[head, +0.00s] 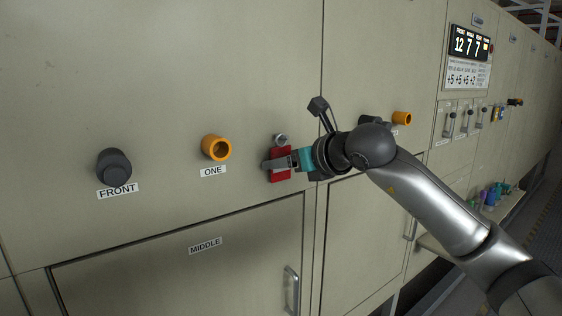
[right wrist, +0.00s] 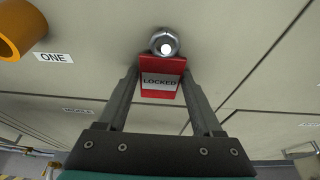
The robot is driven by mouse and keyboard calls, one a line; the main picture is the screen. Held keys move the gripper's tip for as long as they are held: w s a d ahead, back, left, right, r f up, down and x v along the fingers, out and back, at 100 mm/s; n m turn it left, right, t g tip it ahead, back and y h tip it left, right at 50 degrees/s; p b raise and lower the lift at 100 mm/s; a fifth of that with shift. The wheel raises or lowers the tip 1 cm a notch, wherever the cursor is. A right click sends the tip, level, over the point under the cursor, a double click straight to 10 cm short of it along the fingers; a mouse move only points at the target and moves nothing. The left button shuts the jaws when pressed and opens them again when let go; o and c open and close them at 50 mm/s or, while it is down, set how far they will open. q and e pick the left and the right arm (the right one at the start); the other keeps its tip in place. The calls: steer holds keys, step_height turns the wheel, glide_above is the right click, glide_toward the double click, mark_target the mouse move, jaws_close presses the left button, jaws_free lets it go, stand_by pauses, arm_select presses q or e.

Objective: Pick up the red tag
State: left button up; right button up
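The red tag (right wrist: 161,92) with a white LOCKED label hangs just below a silver round knob (right wrist: 163,42) on the beige panel. In the head view the tag (head: 281,172) is partly hidden behind my right gripper (head: 277,164). My right gripper (right wrist: 160,73) has its two fingers apart, one on each side of the tag, with the tips beside its side edges. Whether the fingers touch the tag is too close to tell. My left gripper is not in view.
An orange ring (head: 216,147) labelled ONE and a black knob (head: 114,167) labelled FRONT stick out to the left. A MIDDLE door (head: 170,262) with a handle (head: 291,290) lies below. Another orange ring (head: 402,118) is to the right.

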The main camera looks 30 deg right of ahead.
steer(key=c, duration=0.9)
steer(key=shift+d+r, duration=0.1)
steer(key=shift+r, duration=0.05)
